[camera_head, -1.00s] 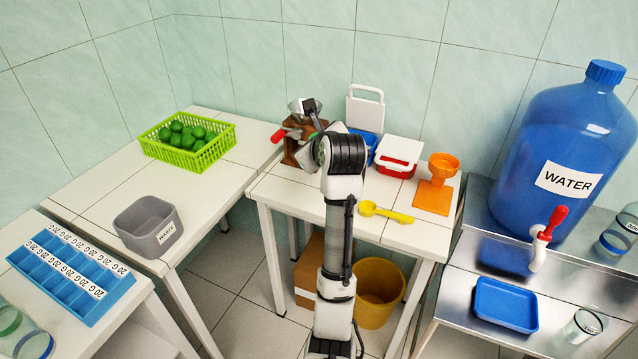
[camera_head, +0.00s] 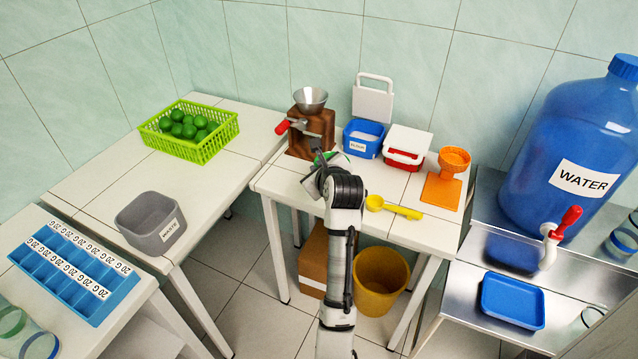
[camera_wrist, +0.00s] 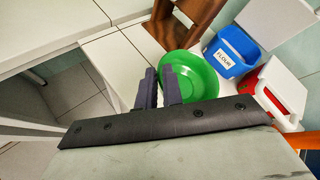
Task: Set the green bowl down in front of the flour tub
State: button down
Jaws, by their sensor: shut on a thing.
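The green bowl (camera_wrist: 200,82) is in my gripper (camera_wrist: 160,86) in the wrist view, with its near-left rim between the two dark fingers. In the head view only a sliver of the bowl (camera_head: 327,157) shows past my arm, which hides the fingers. The flour tub (camera_wrist: 226,60) is blue with a "FLOUR" label; it stands just beyond and right of the bowl. In the head view the tub (camera_head: 362,144) is at the table's back with its white lid raised. I cannot tell whether the bowl touches the tabletop.
The brown grinder (camera_head: 312,130) with a red handle stands left of the tub. A red-and-white box (camera_head: 405,145) is right of it. A yellow scoop (camera_head: 392,207) and orange stand (camera_head: 440,190) lie toward the right. The table's front left is clear.

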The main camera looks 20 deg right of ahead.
jog(key=shift+f, duration=3)
jog(key=c, duration=1.5)
grip_release()
jog(key=shift+c, duration=0.2)
